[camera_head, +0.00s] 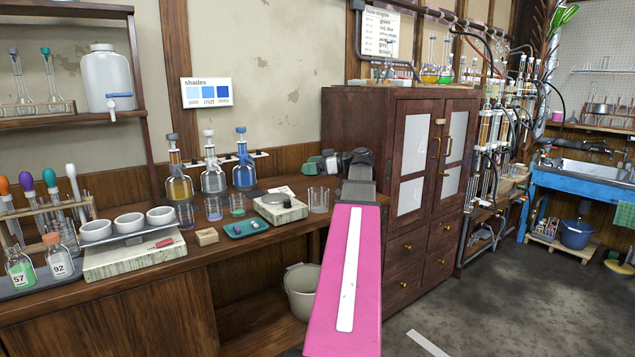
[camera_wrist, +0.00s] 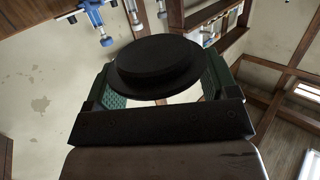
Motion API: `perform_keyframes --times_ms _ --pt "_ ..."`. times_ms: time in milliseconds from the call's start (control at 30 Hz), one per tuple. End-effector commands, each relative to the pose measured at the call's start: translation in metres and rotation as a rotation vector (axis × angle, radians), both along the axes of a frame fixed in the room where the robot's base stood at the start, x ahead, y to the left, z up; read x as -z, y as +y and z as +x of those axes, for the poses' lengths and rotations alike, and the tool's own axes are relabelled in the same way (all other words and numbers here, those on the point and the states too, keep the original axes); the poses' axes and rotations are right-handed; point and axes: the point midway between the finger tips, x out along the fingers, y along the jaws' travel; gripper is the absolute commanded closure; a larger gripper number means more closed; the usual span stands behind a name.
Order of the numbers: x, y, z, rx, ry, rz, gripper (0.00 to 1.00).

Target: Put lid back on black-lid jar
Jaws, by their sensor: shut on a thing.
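My gripper (camera_wrist: 160,84) is shut on a round black lid (camera_wrist: 155,62). The lid sits between its two green finger pads in the wrist view, held in the air. In the head view my pink arm reaches up the middle, and the small green and dark gripper (camera_head: 323,163) shows above the back right of the bench. A jar marked 57 (camera_head: 20,270) with green contents stands at the bench's far left. Beside it is a jar marked 92 (camera_head: 58,258) with an orange-brown top. I cannot tell which jar the black lid belongs to.
The wooden bench (camera_head: 190,265) holds white bowls (camera_head: 130,222), a teal tray (camera_head: 247,228), a scale (camera_head: 278,207), beakers and stoppered bottles (camera_head: 212,165). A tall cabinet (camera_head: 385,130) stands behind my arm. A bucket (camera_head: 302,290) sits under the bench. Floor at the right is open.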

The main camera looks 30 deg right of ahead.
Motion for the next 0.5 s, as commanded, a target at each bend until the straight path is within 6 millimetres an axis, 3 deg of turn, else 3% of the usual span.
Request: perform_keyframes --times_ms 33,200,367,500 --pt "0.005 -0.011 0.002 0.001 0.001 0.001 0.48" --pt "0.015 -0.025 0.003 0.000 0.000 0.000 0.48" --pt "0.021 -0.027 0.003 -0.001 0.001 0.001 0.48" --pt "0.037 -0.026 0.002 -0.001 0.001 0.001 0.48"
